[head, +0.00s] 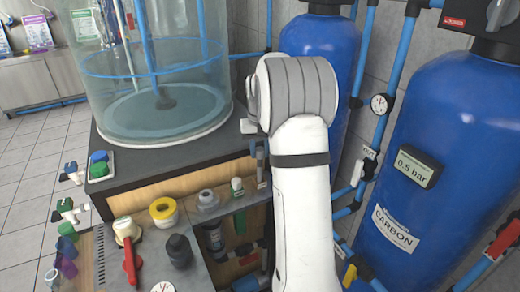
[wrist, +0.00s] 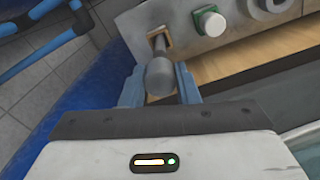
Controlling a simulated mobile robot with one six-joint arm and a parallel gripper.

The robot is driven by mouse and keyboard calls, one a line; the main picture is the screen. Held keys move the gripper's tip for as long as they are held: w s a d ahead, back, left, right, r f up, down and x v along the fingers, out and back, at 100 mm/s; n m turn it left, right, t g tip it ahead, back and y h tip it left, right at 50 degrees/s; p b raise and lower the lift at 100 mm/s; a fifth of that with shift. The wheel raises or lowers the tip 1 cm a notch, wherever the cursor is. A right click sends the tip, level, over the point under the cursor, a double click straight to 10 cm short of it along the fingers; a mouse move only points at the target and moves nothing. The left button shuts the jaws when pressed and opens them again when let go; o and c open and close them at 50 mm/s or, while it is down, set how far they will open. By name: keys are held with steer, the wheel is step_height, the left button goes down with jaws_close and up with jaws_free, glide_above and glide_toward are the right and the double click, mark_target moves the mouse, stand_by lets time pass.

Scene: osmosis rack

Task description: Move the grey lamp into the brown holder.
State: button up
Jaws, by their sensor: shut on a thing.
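The grey lamp (wrist: 160,75) is between the two blue fingers of my gripper (wrist: 158,86) in the wrist view. The gripper is shut on its rounded body. The lamp's narrow dark neck points away from the gripper toward the brown holder (wrist: 169,37), a small square frame on the grey panel. The neck overlaps the holder's opening in the picture; I cannot tell whether it is inside or just in front. In the head view my arm hides most of the gripper and the lamp.
In the head view a clear tank (head: 150,100) stands behind left, and blue cylinders (head: 425,160) stand right. A yellow ring (head: 164,212) and a black knob (head: 179,250) are at front.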

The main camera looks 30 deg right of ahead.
mark_target(260, 172)
steer(key=shift+f+b, duration=1.85)
steer(key=shift+f, duration=1.5)
steer(key=shift+f, duration=0.3)
steer(key=shift+f+b, duration=0.85)
steer(key=shift+f, duration=0.3)
steer(key=o, duration=1.3)
steer(key=shift+r, duration=0.1)
steer(key=shift+c, duration=0.2)
steer(key=shift+r, duration=0.1)
step_height(260, 172, up, 8)
steer(key=p, duration=0.6)
